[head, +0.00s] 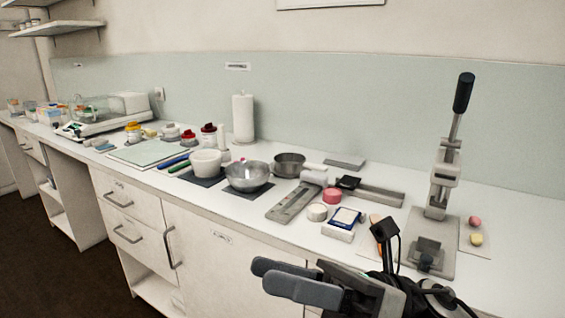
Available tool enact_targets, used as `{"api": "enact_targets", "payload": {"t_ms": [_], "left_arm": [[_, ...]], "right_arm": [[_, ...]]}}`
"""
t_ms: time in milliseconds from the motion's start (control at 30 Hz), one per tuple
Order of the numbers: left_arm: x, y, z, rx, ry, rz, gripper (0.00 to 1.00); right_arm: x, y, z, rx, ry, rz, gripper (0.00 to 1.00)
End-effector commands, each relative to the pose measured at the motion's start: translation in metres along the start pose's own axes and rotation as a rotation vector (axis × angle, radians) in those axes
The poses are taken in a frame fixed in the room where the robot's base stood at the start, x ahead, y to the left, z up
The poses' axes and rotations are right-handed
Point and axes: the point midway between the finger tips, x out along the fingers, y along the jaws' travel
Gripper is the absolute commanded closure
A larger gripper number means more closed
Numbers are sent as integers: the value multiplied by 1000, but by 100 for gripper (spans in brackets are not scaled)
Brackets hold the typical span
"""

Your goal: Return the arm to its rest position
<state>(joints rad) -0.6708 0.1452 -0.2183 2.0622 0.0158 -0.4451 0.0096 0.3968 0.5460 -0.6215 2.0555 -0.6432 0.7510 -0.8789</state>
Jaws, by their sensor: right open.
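My right gripper (295,280) is at the lower right, in front of the counter's front edge, with its two grey fingers pointing left. It is open and I see nothing between the fingers. Part of my right arm and its cables show behind it at the bottom right. My left gripper is not in view. The white counter (505,272) runs along the wall behind the gripper.
A lever press (440,200) stands tall at the right of the counter. A blue-and-white box (343,222), a metal bowl (248,175), a white bowl (206,162) and a paper towel roll (243,118) stand further left.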

Motion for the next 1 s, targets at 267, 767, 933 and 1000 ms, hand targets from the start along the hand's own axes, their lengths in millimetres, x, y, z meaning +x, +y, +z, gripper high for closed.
{"api": "enact_targets", "payload": {"t_ms": [267, 767, 933, 1000], "left_arm": [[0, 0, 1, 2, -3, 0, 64], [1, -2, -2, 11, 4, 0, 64], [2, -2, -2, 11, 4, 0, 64], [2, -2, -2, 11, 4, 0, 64]], "right_arm": [[-124, -110, -38, 1081, -985, -339, 58], [-278, -103, -264, 1944, -2089, -557, 58], [-281, -99, -274, 1970, -2137, -561, 58], [-281, -99, -274, 1969, -2135, -562, 58]]}}
